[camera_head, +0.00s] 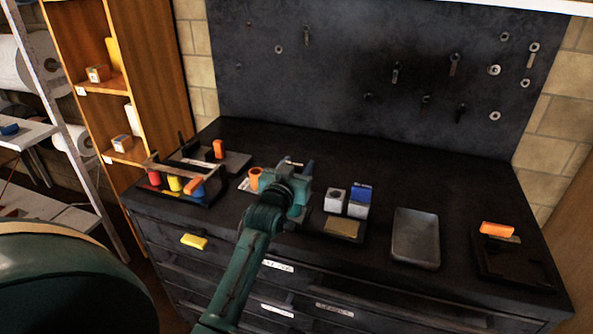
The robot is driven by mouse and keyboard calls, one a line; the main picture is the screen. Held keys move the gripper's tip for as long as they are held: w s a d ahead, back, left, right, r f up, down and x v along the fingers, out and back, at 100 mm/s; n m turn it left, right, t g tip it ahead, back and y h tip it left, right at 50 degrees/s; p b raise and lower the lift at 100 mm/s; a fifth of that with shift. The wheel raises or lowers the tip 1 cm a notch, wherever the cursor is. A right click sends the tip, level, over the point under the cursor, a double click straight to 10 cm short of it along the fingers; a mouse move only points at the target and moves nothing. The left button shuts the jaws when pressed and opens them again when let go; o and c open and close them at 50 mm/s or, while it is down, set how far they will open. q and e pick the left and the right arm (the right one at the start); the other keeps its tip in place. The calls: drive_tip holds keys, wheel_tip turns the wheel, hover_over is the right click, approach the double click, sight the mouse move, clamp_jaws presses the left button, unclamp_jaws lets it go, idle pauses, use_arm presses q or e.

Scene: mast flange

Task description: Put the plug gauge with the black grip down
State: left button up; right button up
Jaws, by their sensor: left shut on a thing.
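My left gripper (297,182) is over the middle of the dark workbench top (380,175), its arm reaching up from the bottom of the view. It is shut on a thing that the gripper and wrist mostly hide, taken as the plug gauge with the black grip. A small pale metal piece shows at the gripper's far side; I cannot tell whether it belongs to the gauge. Whether the held thing touches the bench is hidden. My right gripper is not in view.
Left of the gripper are a rack with red, yellow and orange-handled pieces (174,184) and an orange ring-like piece (255,178). Right are a grey block (335,199), a blue-and-white box (359,201), a metal tray (416,238) and an orange-topped piece (497,229). The back-right bench is clear.

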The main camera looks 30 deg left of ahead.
use_arm(q)
drive_tip(key=shift+r, duration=0.65)
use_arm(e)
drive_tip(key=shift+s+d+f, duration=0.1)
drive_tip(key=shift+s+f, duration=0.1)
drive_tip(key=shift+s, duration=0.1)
